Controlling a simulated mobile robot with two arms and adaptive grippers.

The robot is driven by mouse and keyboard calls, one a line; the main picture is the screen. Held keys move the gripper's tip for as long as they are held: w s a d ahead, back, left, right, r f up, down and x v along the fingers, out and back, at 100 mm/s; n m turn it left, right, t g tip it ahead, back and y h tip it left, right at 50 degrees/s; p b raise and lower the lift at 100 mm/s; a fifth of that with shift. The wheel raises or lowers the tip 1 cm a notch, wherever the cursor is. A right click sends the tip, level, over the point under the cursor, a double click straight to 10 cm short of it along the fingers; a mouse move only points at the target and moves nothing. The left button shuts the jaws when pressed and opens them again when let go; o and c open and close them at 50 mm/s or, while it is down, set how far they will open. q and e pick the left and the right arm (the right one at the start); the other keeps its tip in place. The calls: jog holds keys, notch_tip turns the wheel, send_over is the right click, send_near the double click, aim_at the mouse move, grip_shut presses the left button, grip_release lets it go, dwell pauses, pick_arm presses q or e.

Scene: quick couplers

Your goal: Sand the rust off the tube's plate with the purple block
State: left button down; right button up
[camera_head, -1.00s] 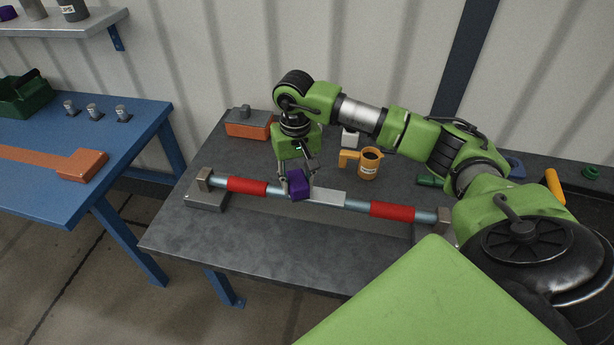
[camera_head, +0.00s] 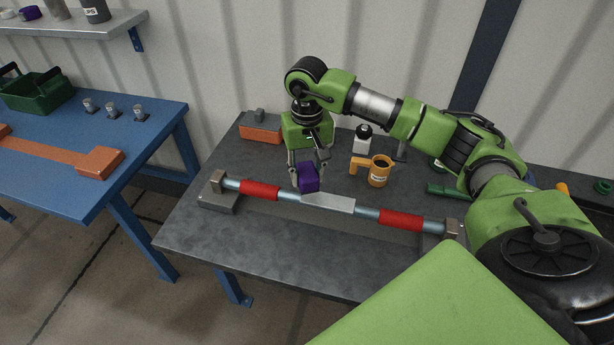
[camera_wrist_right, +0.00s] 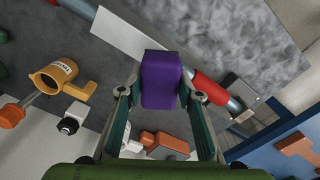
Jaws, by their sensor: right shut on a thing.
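My right gripper (camera_head: 308,168) is shut on the purple block (camera_head: 309,179). The block also shows between the fingers in the right wrist view (camera_wrist_right: 160,80). The tube (camera_head: 287,194) lies across two end supports on the grey table, with a red band on each side of its plate. The plate (camera_head: 330,203) is a pale grey flat strip at mid-tube, and no rust can be made out on it. The block is at the plate's left end; I cannot tell whether it touches. My left gripper is not in view.
The table front (camera_head: 270,245) is clear. A blue table (camera_head: 80,150) stands at left.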

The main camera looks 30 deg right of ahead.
jog(key=shift+r, duration=0.6)
jog(key=shift+r+p, duration=0.75)
jog(key=shift+r, duration=0.8)
